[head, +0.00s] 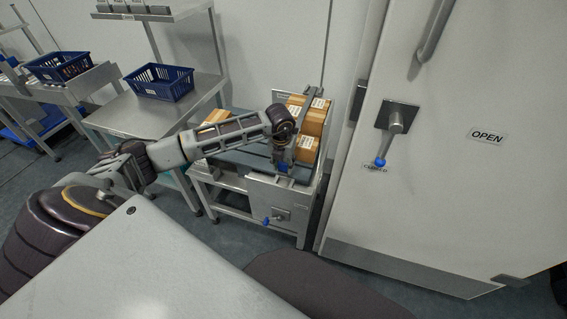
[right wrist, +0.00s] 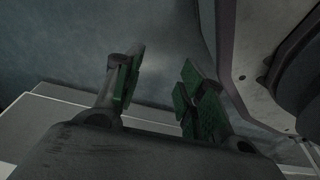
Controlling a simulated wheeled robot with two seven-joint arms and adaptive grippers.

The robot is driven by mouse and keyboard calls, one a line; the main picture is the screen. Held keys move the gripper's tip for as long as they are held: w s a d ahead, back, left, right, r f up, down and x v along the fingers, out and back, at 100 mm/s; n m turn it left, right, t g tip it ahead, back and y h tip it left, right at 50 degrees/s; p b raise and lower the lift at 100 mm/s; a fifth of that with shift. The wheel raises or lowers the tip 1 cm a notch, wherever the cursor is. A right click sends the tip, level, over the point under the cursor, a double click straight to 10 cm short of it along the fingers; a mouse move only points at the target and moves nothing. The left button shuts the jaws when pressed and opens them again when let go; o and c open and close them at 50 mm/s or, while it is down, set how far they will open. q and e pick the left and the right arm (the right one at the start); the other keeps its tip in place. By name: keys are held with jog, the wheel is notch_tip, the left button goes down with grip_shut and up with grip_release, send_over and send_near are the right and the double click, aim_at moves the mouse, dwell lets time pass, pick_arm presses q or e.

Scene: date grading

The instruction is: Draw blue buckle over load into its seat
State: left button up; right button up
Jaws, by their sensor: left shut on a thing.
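My left gripper (head: 283,150) is shut on the blue buckle (head: 283,168) at the front edge of the low metal cart (head: 238,183). The buckle is small and partly hidden by the gripper. The load is several brown cartons with white labels (head: 316,122), stacked on the cart behind and right of my gripper. A dark strap (head: 313,93) shows at the top of the cartons. I cannot make out the buckle's seat for certain. In the right wrist view my right gripper (right wrist: 158,88) has its green-padded fingers apart with nothing between them.
A large white door (head: 450,120) with a blue-tipped handle (head: 380,162) and an OPEN label stands right of the cart. A blue-knobbed latch (head: 267,220) is on the cart's front plate. A steel table (head: 135,115) with a blue basket (head: 160,82) stands to the left.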

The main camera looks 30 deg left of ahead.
aim_at(283, 171)
pick_arm(q)
jog(key=shift+f, duration=0.4)
jog(key=shift+f+b, duration=0.55)
jog(key=shift+f, duration=0.3)
jog(key=shift+f+b, duration=0.15)
jog(key=shift+b, duration=0.15)
jog(key=shift+f+b, duration=0.3)
jog(key=shift+f, duration=0.45)
jog(key=shift+f+b, duration=0.5)
jog(key=shift+b, duration=0.05)
jog(key=shift+f+b, duration=0.3)
jog(key=shift+f, duration=0.45)
pick_arm(e)
jog(key=w+a+r, duration=0.2)
jog(key=r, duration=0.4)
jog(key=w+a+r, duration=0.2)
jog(key=r, duration=0.4)
jog(key=shift+w+a+g, duration=0.15)
jog(key=shift+a+g, duration=0.25)
